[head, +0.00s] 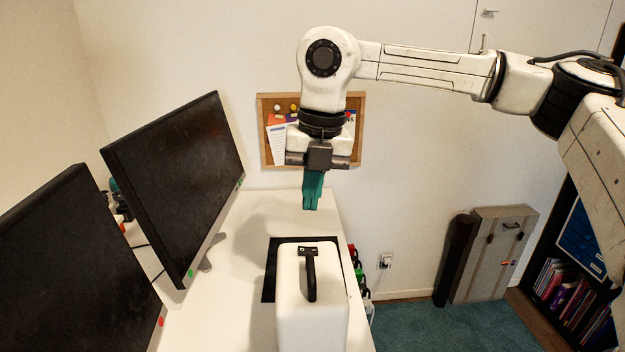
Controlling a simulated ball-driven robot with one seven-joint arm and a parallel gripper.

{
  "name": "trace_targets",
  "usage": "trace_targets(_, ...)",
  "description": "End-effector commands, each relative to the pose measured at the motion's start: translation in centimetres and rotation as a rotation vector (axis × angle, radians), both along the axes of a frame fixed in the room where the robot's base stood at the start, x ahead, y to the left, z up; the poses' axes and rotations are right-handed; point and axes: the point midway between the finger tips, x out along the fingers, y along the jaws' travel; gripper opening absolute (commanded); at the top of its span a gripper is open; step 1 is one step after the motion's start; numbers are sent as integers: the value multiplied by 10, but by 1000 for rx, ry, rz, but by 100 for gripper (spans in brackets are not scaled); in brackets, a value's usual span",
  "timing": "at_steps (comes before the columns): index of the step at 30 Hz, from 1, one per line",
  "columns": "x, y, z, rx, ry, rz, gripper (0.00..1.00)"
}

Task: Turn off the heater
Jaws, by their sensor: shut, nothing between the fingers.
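A white box-shaped appliance (312,300) stands upright on the white desk (225,300), over a black mat (271,285). It looks most like the heater, but I cannot be sure. A black handle or lever (310,275) lies along its top, with a small black plate at its far end. No switch marking can be read. My gripper (311,205) has teal fingers pointing down, shut and empty. It hangs in the air, above the top of the appliance in the picture and apart from it. The appliance's lower front is cut off by the picture's bottom edge.
Two black monitors (185,180) fill the left of the desk. A corkboard (271,150) with papers hangs on the wall behind my gripper. A wall socket (385,261), a grey case (492,262) and a bookshelf (570,265) are at right. The desk's far end is clear.

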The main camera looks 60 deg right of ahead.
Motion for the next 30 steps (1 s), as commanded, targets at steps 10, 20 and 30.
trace_targets(10, 6, 6, -64, 3, -1, 2, 0)
trace_targets(20, 9, 7, -89, -1, -2, 0, 0)
trace_targets(30, 9, 7, -90, -1, -2, 0, 0)
